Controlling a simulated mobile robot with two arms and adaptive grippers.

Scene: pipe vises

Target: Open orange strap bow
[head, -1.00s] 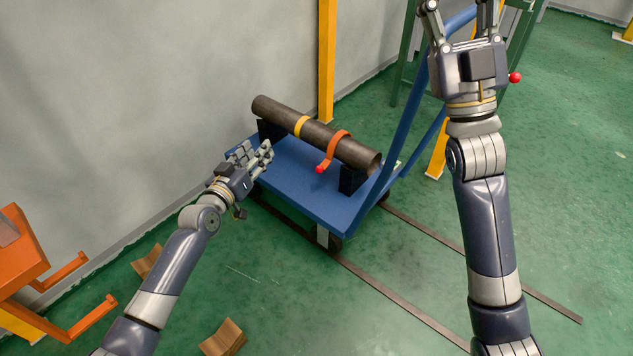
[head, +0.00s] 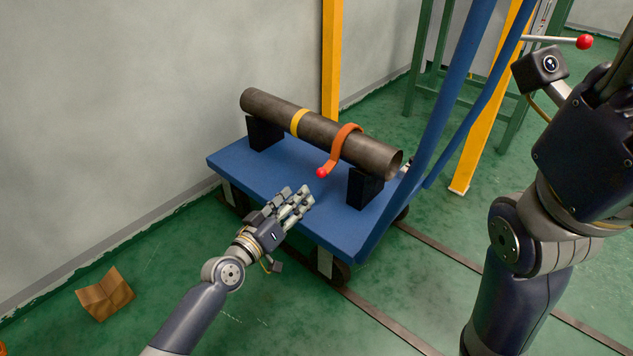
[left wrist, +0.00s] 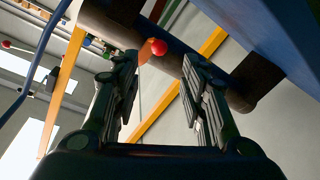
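An orange strap bow (head: 342,146) lies over a dark pipe (head: 322,131) on a blue cart (head: 240,165). Its free end hangs on the near side and carries a red ball (head: 322,172). A yellow strap (head: 299,122) crosses the pipe to its left. My left gripper (head: 302,197) is open and empty just in front of the red ball, apart from it. In the left wrist view the red ball (left wrist: 158,47) shows beyond and between the two spread fingers (left wrist: 160,82). My right arm is at the right edge; its fingers are outside the picture.
Black supports (head: 365,187) hold the pipe on the cart. The cart's blue handle (head: 452,95) rises at its right end. A yellow post (head: 332,60) stands behind. A lever with another red ball (head: 584,41) is at top right. A cardboard piece (head: 105,294) lies on the floor.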

